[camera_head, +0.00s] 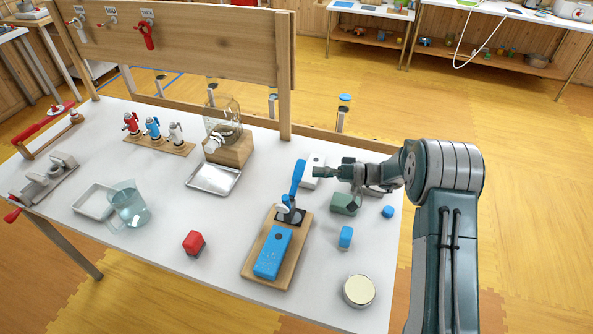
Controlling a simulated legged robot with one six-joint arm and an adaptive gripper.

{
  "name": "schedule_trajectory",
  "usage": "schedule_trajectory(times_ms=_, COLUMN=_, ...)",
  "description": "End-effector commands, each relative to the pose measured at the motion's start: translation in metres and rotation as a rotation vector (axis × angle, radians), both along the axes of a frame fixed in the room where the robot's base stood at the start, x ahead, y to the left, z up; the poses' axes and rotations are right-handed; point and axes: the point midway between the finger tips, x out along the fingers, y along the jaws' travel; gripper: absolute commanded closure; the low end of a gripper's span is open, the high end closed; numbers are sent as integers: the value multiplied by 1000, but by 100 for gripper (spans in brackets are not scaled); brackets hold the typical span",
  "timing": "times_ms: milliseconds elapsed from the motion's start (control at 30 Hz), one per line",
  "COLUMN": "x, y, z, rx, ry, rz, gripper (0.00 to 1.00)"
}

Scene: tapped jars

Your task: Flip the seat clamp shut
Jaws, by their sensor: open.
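The seat clamp is on a wooden board (252,262) at the table's front right. Its blue handle (297,178) stands up, leaning slightly, above a dark base plate (290,216). A pale round pad shows by the base. A blue block (272,252) lies on the board in front of the clamp. My gripper (318,171) is open and reaches in from the right, its tips pointing left just right of the handle. It appears apart from the handle and empty; the finger gap is too small to see clearly.
A red block (193,243) and jug (129,206) stand left. Bare table lies between.

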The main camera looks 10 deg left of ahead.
Motion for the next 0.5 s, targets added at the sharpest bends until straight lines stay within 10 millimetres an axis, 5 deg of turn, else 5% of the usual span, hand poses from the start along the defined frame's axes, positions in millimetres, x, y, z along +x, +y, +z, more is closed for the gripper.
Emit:
schedule_trajectory(times_ms=300, x=-6, y=47, z=1, rx=4, ry=1, rz=0, gripper=33)
schedule_trajectory(times_ms=500, x=-7, y=61, z=0, rx=1, ry=1, rz=-2, gripper=33)
